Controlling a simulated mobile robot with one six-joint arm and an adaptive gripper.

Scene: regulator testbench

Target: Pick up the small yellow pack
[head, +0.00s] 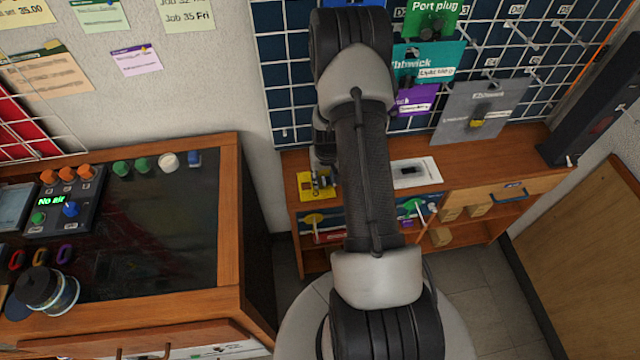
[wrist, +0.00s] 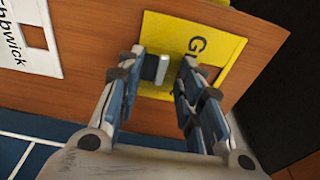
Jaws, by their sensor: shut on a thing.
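The small yellow pack (head: 305,185) is at the left end of the wooden bench top, below the pegboard. In the wrist view the yellow pack (wrist: 214,42) is a flat card with dark lettering, partly covered by my fingers. My gripper (head: 322,184) is at the pack, its fingers pointing down at it. In the wrist view my gripper (wrist: 166,68) is shut on the pack, with a light grey block by the left fingertip. The exact contact is hard to see.
A white pack (head: 416,172) with a dark square lies to the right on the bench. A black tower (head: 597,105) stands at the right end. A dark-topped wooden bench (head: 170,235) stands left.

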